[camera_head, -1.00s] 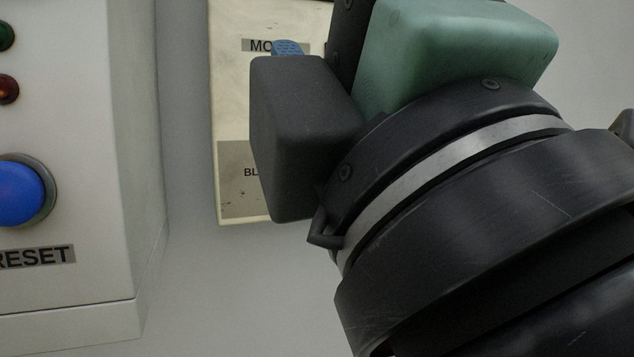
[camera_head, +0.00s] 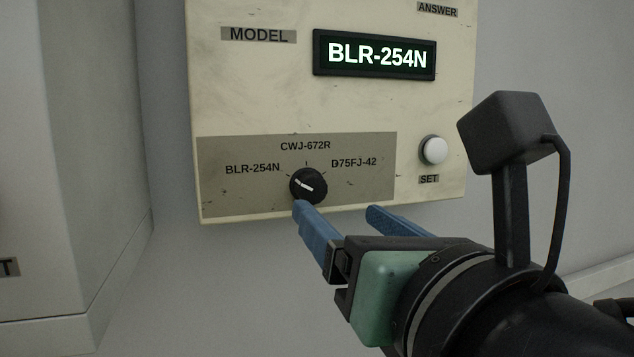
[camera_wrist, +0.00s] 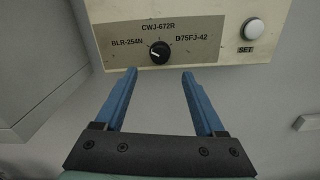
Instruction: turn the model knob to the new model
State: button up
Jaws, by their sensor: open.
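The model knob (camera_head: 308,186) is a small round black dial with a white pointer line, on a grey plate (camera_head: 225,195) low on the cream panel. Around it are the labels BLR-254N, CWJ-672R and D75FJ-42. Its pointer is toward the BLR-254N side. The display (camera_head: 375,55) reads BLR-254N. My gripper (camera_head: 340,212) is open, with blue fingers, below and in front of the knob. In the wrist view, my gripper (camera_wrist: 160,72) has its fingertips apart on either side of and below the knob (camera_wrist: 160,52), with nothing between them.
A white SET button (camera_head: 433,150) sits right of the knob, and also shows in the wrist view (camera_wrist: 254,28). An ANSWER label (camera_head: 437,10) is at the panel's top right. A grey cabinet (camera_head: 85,150) stands at the left. The wall below the panel is bare.

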aim_at(314, 191)
jog(key=p+x, duration=0.2)
jog(key=x, duration=0.5)
jog(key=shift+w+a+r+p, duration=0.1)
jog(key=shift+w+a+p, duration=0.05)
jog(key=shift+w+p, duration=0.25)
jog(key=shift+w+a, duration=0.15)
jog(key=shift+w, duration=0.35)
